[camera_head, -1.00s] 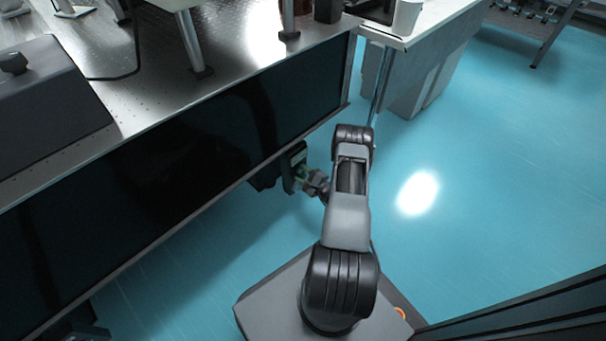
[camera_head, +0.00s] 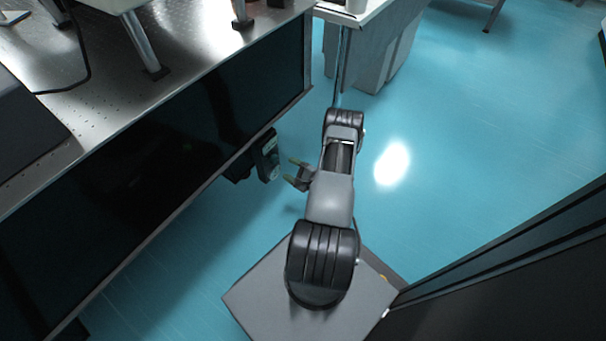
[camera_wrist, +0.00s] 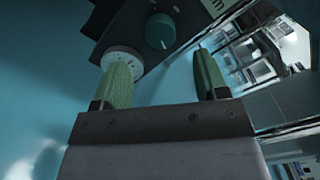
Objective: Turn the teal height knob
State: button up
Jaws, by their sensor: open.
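The teal knob (camera_wrist: 160,31) is round with a pale mark and sits on a dark panel (camera_wrist: 186,18) in the wrist view. A white round dial (camera_wrist: 122,55) is beside it, partly behind my left finger. In the head view the dark control unit (camera_head: 268,157) hangs low at the table's side; its knobs are too small to tell apart. My gripper (camera_wrist: 160,60) is open with two green fingers and nothing between them. The teal knob appears beyond the fingertips, between them in the picture. In the head view my gripper (camera_head: 291,170) is apart from the unit, to its right.
The optical table (camera_head: 95,135) with its dark side panel fills the left. A white bench (camera_head: 372,12) and grey bins (camera_head: 385,65) stand behind. A dark partition (camera_head: 520,250) is at lower right. The teal floor to the right is clear.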

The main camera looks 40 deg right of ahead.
jog(key=s+d+p, duration=0.1)
jog(key=s, duration=0.5)
jog(key=shift+s, duration=0.15)
dwell(0.4)
